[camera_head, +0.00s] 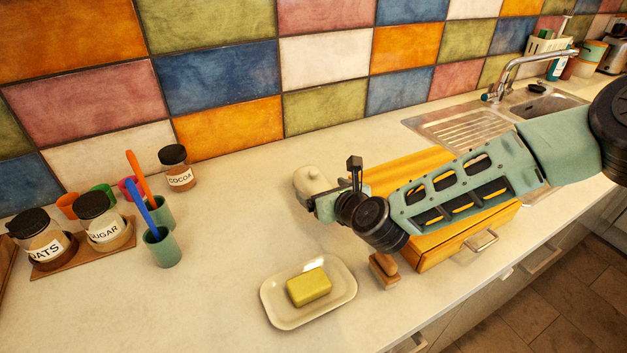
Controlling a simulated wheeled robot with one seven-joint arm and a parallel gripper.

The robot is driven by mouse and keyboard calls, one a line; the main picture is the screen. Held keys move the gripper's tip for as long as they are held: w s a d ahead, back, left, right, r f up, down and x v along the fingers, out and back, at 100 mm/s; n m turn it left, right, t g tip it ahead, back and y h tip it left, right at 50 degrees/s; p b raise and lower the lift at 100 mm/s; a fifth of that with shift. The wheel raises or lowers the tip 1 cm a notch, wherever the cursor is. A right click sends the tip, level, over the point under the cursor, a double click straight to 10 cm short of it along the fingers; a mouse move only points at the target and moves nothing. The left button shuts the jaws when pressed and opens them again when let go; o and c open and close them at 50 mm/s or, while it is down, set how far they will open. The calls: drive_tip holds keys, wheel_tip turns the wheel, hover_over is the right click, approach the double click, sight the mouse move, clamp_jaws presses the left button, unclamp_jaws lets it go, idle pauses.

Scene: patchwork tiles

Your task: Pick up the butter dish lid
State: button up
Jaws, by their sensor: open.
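A cream, rounded piece that looks like the butter dish lid (311,180) is on the counter behind the butter dish, right at the end of my arm. My gripper (316,203) is open at its near side. The fingertips are small and partly hidden, so I cannot tell whether they touch the lid or are around it. The butter dish (277,312) is a white plate nearer the front, uncovered, with a yellow block of butter (309,287) on it.
A wooden box with a drawer (443,249) stands under my arm, and a small wooden object (384,268) is beside it. Jars and cups, including a cocoa jar (178,168) and a green cup (161,249), stand left. The counter between them and the dish is clear.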

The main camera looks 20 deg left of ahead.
sight(313, 182)
drive_tip(key=shift+p+x, duration=0.7)
drive_tip(key=shift+x, duration=1.4)
drive_tip(key=shift+r, duration=0.1)
drive_tip(key=shift+a, duration=0.1)
drive_tip(key=c, duration=1.2)
drive_tip(key=shift+c, duration=0.2)
drive_tip(key=shift+r, duration=0.15)
